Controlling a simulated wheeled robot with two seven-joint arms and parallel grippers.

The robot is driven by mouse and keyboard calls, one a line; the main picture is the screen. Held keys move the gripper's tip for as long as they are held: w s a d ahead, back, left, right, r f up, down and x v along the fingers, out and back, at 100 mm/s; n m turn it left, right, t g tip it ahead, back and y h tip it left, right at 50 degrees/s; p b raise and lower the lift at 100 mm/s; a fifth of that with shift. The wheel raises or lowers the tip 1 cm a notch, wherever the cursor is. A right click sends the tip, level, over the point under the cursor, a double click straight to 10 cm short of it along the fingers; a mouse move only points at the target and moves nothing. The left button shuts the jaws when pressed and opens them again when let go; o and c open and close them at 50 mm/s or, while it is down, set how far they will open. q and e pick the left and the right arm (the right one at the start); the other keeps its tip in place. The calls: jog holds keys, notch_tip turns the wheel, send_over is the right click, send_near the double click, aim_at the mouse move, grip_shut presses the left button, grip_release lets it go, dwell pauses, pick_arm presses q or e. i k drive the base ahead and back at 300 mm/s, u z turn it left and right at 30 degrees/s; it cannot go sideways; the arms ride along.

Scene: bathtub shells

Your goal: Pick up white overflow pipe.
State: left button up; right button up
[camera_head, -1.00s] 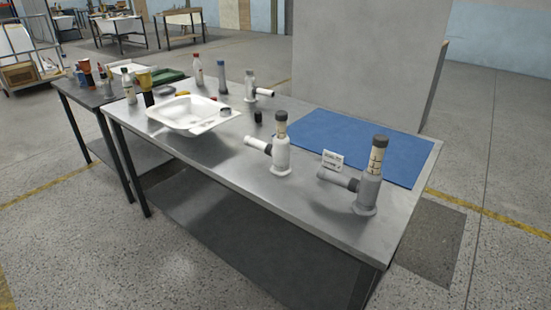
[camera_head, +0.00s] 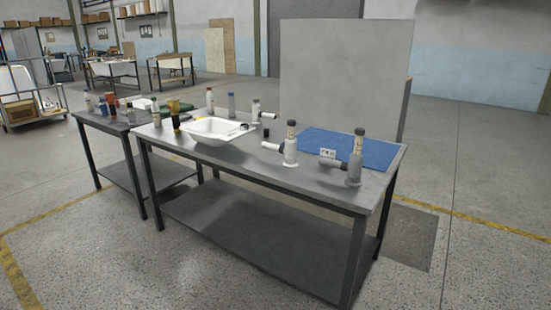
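A white pipe fitting (camera_head: 290,153) stands upright near the middle of the metal table (camera_head: 225,165). It has a short white side arm pointing left and a beige top part with a dark cap. A greyer fitting (camera_head: 354,172) of similar shape, with a dark-ended side arm, stands to its right near the table's right end. A smaller light fitting (camera_head: 256,111), its side arm pointing right, stands at the back. Neither of my grippers is in view.
A white basin (camera_head: 213,130) and bottles are at the left. A grey panel (camera_head: 340,75) stands behind. A second table (camera_head: 100,121) adjoins. The floor in front is clear.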

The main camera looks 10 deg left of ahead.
aim_at(290, 149)
jog(key=u, duration=0.85)
jog(key=i, duration=0.95)
jog(key=u, duration=0.6)
jog(key=i, duration=1.25)
jog(key=z, duration=1.1)
jog(key=i, duration=0.55)
jog(key=z, duration=0.5)
